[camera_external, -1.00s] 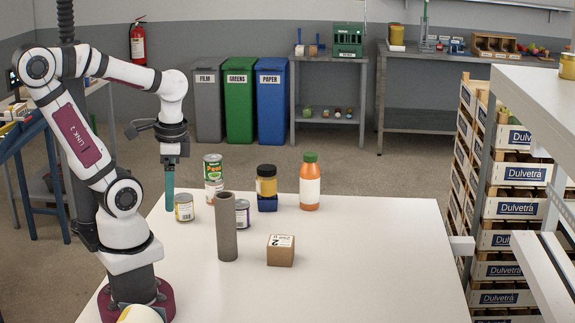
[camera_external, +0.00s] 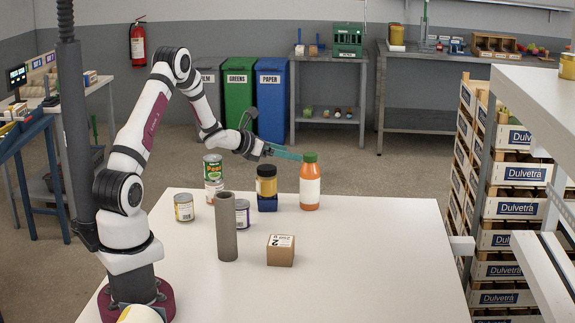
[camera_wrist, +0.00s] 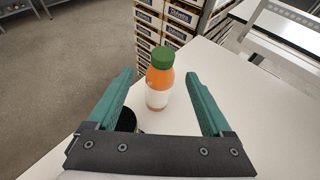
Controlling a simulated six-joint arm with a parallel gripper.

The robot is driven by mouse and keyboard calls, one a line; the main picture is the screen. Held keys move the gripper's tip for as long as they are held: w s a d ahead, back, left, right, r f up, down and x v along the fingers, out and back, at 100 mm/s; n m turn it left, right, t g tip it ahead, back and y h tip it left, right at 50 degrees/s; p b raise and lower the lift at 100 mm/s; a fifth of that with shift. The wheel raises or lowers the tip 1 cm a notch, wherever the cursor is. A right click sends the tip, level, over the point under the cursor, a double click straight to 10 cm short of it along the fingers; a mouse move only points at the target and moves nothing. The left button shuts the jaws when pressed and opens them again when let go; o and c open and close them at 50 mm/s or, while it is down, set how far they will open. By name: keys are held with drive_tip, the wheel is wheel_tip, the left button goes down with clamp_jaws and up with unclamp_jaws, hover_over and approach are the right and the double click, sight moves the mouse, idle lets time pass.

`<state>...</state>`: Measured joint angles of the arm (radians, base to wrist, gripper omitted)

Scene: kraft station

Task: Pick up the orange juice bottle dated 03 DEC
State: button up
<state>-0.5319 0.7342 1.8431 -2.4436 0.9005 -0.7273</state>
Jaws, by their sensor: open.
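An orange juice bottle (camera_external: 310,186) with a green cap and a white label stands upright near the back edge of the white table. In the wrist view the bottle (camera_wrist: 159,80) stands ahead, between the two teal fingers and slightly beyond their tips. I cannot read a date on its label. My gripper (camera_external: 298,157) reaches in from the left at about cap height, its fingers pointing right toward the bottle. In the wrist view my gripper (camera_wrist: 158,75) is open and empty, with a finger on each side of the bottle.
Cans (camera_external: 184,207), a grey tube (camera_external: 226,228) and a cardboard box (camera_external: 280,250) stand further left and forward. The table's right part (camera_external: 400,250) is clear.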

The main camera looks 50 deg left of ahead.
sight(305, 155)
drive_tip(key=x, duration=0.6)
drive_tip(key=shift+w+d+f, duration=0.15)
drive_tip(key=shift+w+f, duration=0.05)
drive_tip(key=shift+w, duration=0.15)
drive_tip(key=x, duration=0.5)
drive_tip(key=shift+d+f, duration=0.15)
drive_tip(key=shift+f, duration=0.2)
clamp_jaws()
